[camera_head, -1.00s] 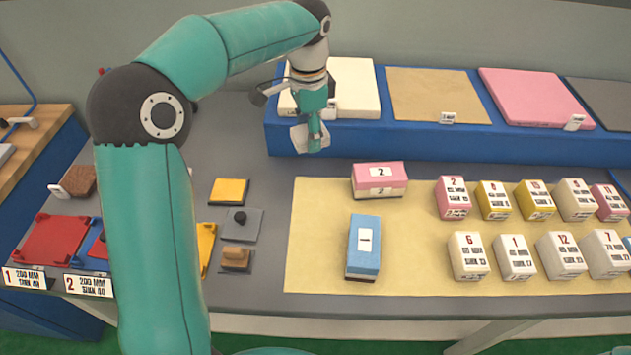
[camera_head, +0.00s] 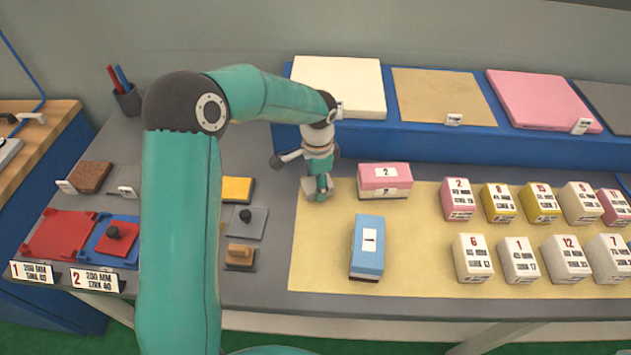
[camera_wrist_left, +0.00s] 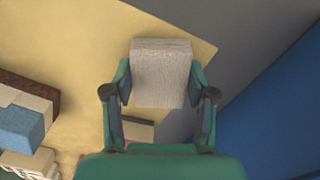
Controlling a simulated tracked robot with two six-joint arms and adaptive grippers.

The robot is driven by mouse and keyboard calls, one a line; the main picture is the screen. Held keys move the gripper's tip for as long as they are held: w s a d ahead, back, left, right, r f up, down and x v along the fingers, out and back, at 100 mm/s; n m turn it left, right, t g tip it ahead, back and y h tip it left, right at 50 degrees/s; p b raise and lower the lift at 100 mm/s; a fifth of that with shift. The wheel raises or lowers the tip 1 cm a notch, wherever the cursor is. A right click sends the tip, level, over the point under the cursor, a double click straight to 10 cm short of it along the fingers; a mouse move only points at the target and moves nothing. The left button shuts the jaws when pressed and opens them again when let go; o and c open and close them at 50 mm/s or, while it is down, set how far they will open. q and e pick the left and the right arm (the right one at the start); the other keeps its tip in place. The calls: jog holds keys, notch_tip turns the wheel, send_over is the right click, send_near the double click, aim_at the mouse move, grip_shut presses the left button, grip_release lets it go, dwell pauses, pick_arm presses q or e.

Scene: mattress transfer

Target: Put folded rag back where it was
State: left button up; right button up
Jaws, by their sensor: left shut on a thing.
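The folded rag (camera_wrist_left: 162,70) is a pale grey, textured block held between the two fingers of my left gripper (camera_wrist_left: 161,84) in the left wrist view. In the head view my left gripper (camera_head: 318,192) points down near the back left corner of the tan mat (camera_head: 320,270), just left of the pink block. Only a small pale part of the rag (camera_head: 309,187) shows there. I cannot tell whether the rag touches the surface below. My right gripper is not in view.
A pink block (camera_head: 385,175) and a blue block (camera_head: 367,245) stand on the mat, with several numbered blocks to the right. A blue shelf (camera_head: 440,143) with flat pads runs along the back. Small coloured pads (camera_head: 237,188) lie on the grey table to the left.

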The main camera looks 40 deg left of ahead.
pick_arm(q)
jog(key=shift+f, duration=0.15)
jog(key=o, duration=1)
notch_tip(320, 180, up, 12)
jog(key=shift+r, duration=0.2)
dwell(0.4)
